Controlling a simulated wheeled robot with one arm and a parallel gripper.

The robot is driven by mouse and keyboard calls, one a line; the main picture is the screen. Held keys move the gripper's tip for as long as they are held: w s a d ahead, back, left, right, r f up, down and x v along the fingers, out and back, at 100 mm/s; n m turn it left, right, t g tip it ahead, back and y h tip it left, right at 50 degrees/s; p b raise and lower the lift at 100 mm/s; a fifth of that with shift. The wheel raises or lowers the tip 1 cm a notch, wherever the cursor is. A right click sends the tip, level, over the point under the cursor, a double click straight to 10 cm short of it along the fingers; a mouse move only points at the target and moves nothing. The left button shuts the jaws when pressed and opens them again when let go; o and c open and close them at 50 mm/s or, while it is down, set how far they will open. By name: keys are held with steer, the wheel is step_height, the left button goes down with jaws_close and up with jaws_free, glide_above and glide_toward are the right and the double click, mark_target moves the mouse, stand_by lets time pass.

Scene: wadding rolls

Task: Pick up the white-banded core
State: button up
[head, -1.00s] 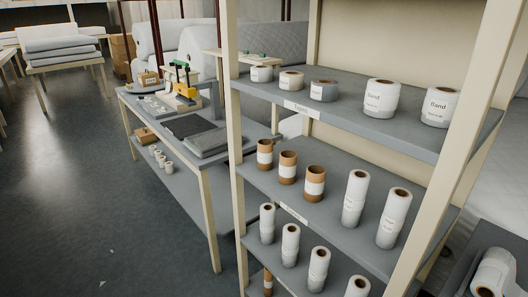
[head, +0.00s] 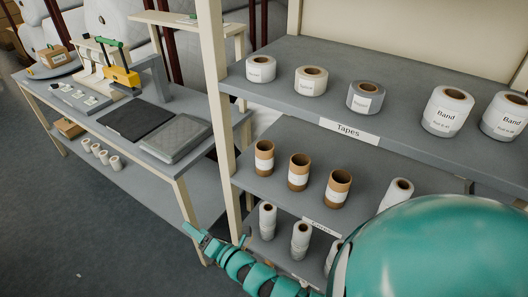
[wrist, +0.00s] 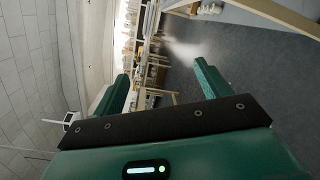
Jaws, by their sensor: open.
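Three brown cardboard cores with white bands stand upright in a row on the middle shelf in the head view: a left one (head: 264,157), a middle one (head: 299,173) and a right one (head: 338,189). They look alike, each with a white band around its middle. My gripper (wrist: 163,86) is open and empty in the wrist view, its two green fingers spread apart. It points towards distant furniture and floor, and I cannot make out a core between the fingers. My teal arm covers the lower right of the head view, in front of the shelf.
The upper shelf, labelled Tapes (head: 349,130), holds several rolls, including a Band roll (head: 447,111). White rolls (head: 301,240) stand below the cores; one more (head: 397,194) is partly hidden by my arm. A rack post (head: 222,110) stands left of the cores. A workbench (head: 182,172) is further left.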

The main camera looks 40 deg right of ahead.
steer(key=d+r+n+h+p, duration=0.2)
steer(key=d+r+h, duration=0.2)
steer(key=d+h, duration=0.55)
steer(key=g+h, duration=0.3)
steer(key=h, duration=0.4)
glide_toward(265, 162)
steer(key=shift+m, duration=0.3)
steer(key=p+x, duration=0.2)
steer(key=x, duration=0.6)
steer(key=shift+r+p, duration=0.1)
steer(key=shift+p, duration=0.2)
steer(key=shift+w+d, duration=0.4)
steer(key=shift+w, duration=0.1)
steer(key=shift+p+x, duration=1.3)
steer(key=shift+x, duration=1.4)
steer(key=shift+a, duration=0.15)
steer(key=shift+c, duration=0.5)
steer(key=c, duration=1)
